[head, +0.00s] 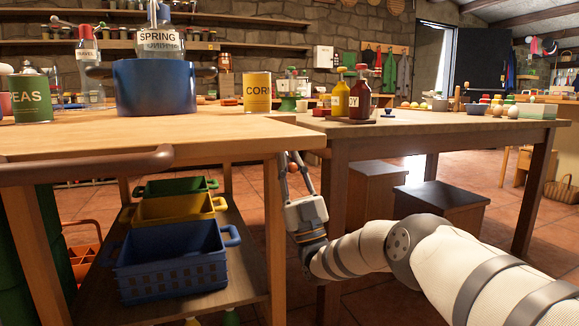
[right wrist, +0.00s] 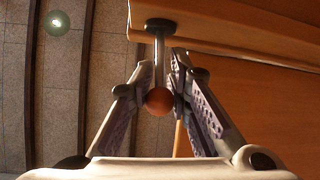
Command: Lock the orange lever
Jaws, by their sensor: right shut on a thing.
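The orange lever (right wrist: 159,102) has a ball knob at the end of a thin grey rod. The rod runs from a dark round mount (right wrist: 160,25) on the wooden edge of the table. In the head view, the small orange knob (head: 292,167) shows between the fingers, beside the table's corner leg. My right gripper (right wrist: 162,70) is shut on the lever, its fingers on both sides of the rod, the knob toward the palm. It also shows below the tabletop corner in the head view (head: 291,156). My left gripper is in neither view.
The wooden table (head: 215,135) carries a blue pot (head: 155,90) and a yellow corn can (head: 257,92). Blue, yellow and green crates stand on its lower shelf; the blue crate (head: 170,262) is nearest. A second table (head: 450,124) stands behind my right arm. Tiled floor shows between.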

